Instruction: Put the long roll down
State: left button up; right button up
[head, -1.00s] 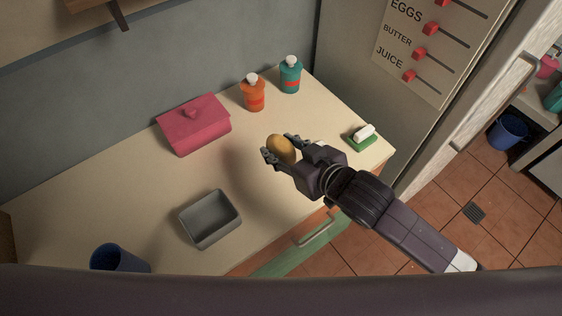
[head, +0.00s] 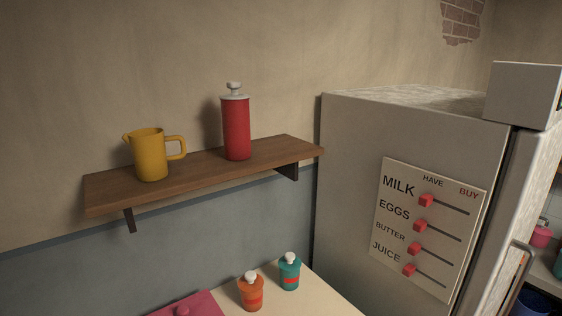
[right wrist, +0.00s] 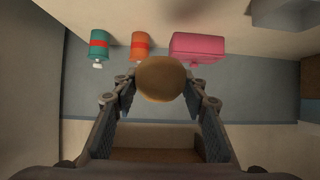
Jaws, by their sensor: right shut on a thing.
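The long roll (right wrist: 160,78) is a rounded golden-brown bread, seen roughly end-on in the right wrist view. My right gripper (right wrist: 158,84) is shut on it, with one finger on each side. The roll appears held clear of the counter. In the head view, neither the roll nor my right gripper shows. My left gripper is in neither view.
The head view shows a wooden shelf (head: 205,172) with a yellow jug (head: 151,156) and red bottle (head: 236,129). Below are an orange bottle (head: 251,293), a teal bottle (head: 289,273) and a pink box (head: 195,306) on the counter (head: 322,297). A fridge (head: 352,130) stands right.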

jog(key=s+d+r+n, duration=0.1)
jog(key=s+d+r, duration=0.1)
jog(key=d, duration=0.2)
jog(key=s+d+r+n+g+y+b, duration=0.1)
jog(key=s+d+r, duration=0.1)
jog(key=d, duration=0.3)
jog(key=s+d+r+n+g+y, duration=0.1)
jog(key=d+r, duration=0.1)
jog(key=d, duration=0.2)
jog(key=shift+s+d, duration=0.2)
jog(key=shift+s, duration=0.2)
jog(key=shift+a, duration=0.1)
